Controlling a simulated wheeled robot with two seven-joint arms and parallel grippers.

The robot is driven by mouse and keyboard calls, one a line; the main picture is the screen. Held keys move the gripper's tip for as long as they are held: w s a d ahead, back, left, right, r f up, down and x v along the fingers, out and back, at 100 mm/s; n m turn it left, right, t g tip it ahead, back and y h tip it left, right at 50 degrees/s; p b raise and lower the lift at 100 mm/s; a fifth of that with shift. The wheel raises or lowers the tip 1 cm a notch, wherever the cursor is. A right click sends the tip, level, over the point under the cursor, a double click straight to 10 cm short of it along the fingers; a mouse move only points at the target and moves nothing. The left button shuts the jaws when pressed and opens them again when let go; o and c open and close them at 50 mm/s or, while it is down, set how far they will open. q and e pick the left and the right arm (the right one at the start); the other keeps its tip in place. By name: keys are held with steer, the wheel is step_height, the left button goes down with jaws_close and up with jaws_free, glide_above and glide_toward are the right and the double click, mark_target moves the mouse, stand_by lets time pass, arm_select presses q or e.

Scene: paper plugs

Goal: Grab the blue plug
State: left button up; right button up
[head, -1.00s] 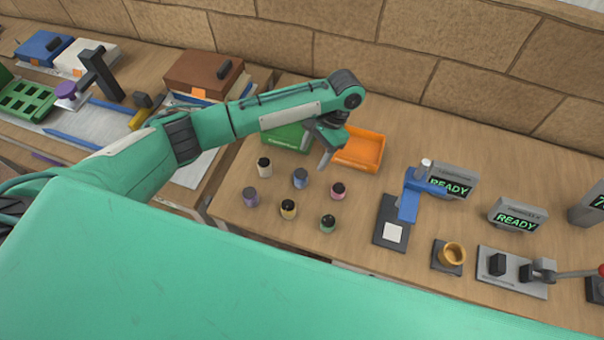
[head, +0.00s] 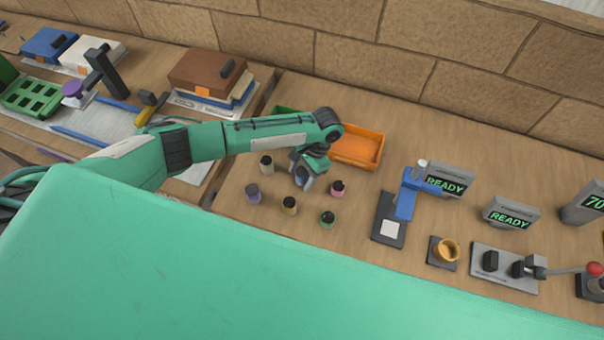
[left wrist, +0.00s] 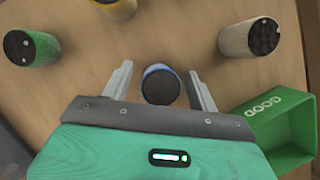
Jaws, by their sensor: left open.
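The blue plug (head: 304,182) stands upright on the table among several other plugs, partly hidden by my left gripper (head: 302,176). In the left wrist view the blue plug (left wrist: 160,86) shows its dark round top with a blue rim. It lies between the two fingers of my left gripper (left wrist: 160,76), with a gap visible on each side. The left gripper is open and is around the plug, not closed on it. My right gripper is in neither view.
Nearby stand a cream plug (head: 266,166), a purple plug (head: 253,194), a yellow plug (head: 289,205), a green plug (head: 327,219) and a pink plug (head: 337,188). Behind are an orange bin (head: 371,160) and a green bin (left wrist: 304,158). A blue-armed device (head: 406,203) stands to the right.

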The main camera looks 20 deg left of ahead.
arm_select(q)
steer(key=c, duration=1.1)
steer(key=shift+o, duration=0.2)
steer(key=shift+r, duration=0.1)
